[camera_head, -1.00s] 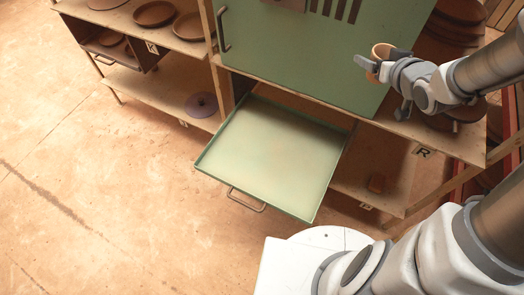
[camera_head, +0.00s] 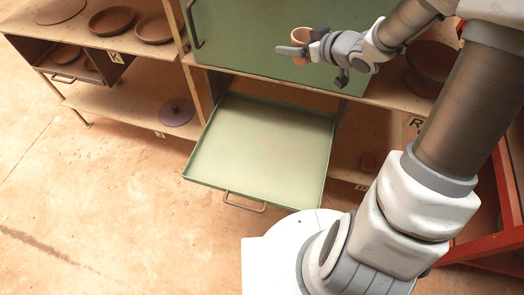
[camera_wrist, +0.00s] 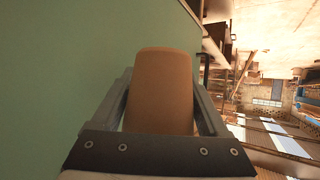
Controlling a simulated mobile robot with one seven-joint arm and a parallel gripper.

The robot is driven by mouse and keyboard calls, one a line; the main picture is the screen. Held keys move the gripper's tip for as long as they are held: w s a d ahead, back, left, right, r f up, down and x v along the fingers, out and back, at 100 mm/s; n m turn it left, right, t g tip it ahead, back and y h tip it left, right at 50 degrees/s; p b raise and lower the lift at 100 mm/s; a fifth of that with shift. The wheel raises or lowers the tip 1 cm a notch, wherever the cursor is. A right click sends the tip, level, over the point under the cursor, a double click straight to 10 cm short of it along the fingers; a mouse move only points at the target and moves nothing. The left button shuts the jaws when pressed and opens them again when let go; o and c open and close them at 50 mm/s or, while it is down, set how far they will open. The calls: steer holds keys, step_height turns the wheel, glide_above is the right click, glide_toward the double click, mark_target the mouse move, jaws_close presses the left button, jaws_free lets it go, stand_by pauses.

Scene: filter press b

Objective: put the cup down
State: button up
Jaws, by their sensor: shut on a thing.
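The cup (camera_head: 301,37) is small and tan-orange. My gripper (camera_head: 296,46) is shut on it in front of the green cabinet front, above the pulled-out tray. In the wrist view the cup (camera_wrist: 160,92) stands between the two fingers of my gripper (camera_wrist: 160,95), and its far end sticks out past them. Its inside is not visible in the wrist view. In the head view the cup looks about upright, and nothing shows directly beneath it as support.
A green tray drawer (camera_head: 262,150) is pulled out and empty below the green cabinet (camera_head: 260,40). Shelves at left hold brown dishes (camera_head: 111,20) and a purple lid (camera_head: 177,112). More brown dishes (camera_head: 432,60) stand at right. The floor (camera_head: 90,200) at left is clear.

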step_height(320, 180, down, 16)
steer(key=a+f+n+g+y+b, duration=0.1)
steer(key=a+n+g+y+b, duration=0.3)
steer(key=b, duration=0.4)
steer(key=n+g+y+b, duration=0.2)
steer(key=n+g+b, duration=0.35)
steer(key=b, duration=0.55)
glide_above(250, 166)
steer(key=shift+n, duration=0.45)
step_height(250, 166, down, 21)
steer(key=shift+d+f, duration=0.1)
steer(key=shift+f, duration=0.1)
steer(key=shift+f+b, duration=0.65)
steer(key=shift+f, duration=1.35)
steer(key=shift+f, duration=0.2)
steer(key=o, duration=1.5)
steer(key=shift+r, duration=0.15)
